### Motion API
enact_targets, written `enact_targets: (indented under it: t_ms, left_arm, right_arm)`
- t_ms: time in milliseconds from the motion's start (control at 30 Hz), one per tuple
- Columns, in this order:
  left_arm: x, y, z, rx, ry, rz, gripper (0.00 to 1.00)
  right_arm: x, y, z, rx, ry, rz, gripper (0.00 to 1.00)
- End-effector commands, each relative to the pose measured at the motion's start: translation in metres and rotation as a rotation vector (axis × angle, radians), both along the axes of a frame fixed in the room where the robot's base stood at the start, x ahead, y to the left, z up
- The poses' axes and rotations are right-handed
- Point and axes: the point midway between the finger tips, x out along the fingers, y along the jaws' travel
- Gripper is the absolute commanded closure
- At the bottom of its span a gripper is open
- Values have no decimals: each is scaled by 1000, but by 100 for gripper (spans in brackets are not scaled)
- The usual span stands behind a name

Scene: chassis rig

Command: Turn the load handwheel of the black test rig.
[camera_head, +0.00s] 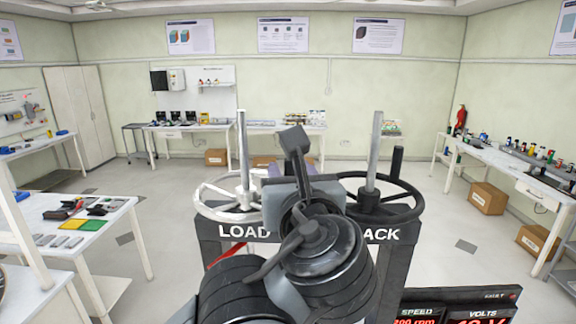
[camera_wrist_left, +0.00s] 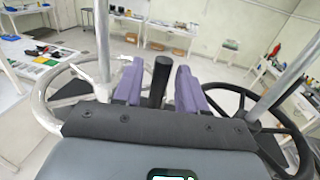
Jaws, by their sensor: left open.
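The black test rig (camera_head: 238,254) stands ahead, with a panel marked LOAD on the left and a partly hidden word ending in ACK on the right. A silver handwheel (camera_head: 208,203) is above LOAD. A black handwheel (camera_head: 400,213) with an upright black knob is on the right. My left gripper (camera_head: 288,171) is between the wheels, mostly hidden by its own arm. In the left wrist view, its purple fingers (camera_wrist_left: 160,84) are open, one on each side of an upright black handle (camera_wrist_left: 161,74), with gaps showing. The handle's base is hidden. My right gripper is not in view.
Upright metal posts rise by the silver wheel (camera_head: 243,150) and the black wheel (camera_head: 375,150). A display (camera_head: 455,305) reading SPEED and VOLTS is at lower right. A white table (camera_head: 75,240) with small parts stands left. Benches line the walls; open floor lies between.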

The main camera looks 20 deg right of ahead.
Motion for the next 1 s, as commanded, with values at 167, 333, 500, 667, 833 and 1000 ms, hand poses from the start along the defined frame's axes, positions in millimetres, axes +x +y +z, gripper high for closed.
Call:
enact_targets:
  t_ms: [167,333,500,667,833,1000]
  left_arm:
    - [7,-1,0,1,-1,0,59]
    - [7,-1,0,0,-1,0,59]
    - [7,-1,0,0,-1,0,73]
    - [7,-1,0,0,0,0,97]
    - [7,-1,0,0,0,1,100]
    - [7,-1,0,0,0,-2,100]
  right_arm:
    - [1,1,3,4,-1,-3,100]
    - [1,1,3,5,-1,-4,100]
    - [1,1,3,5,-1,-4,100]
    - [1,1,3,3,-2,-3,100]
    - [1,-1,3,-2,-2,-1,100]
    - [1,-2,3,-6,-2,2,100]
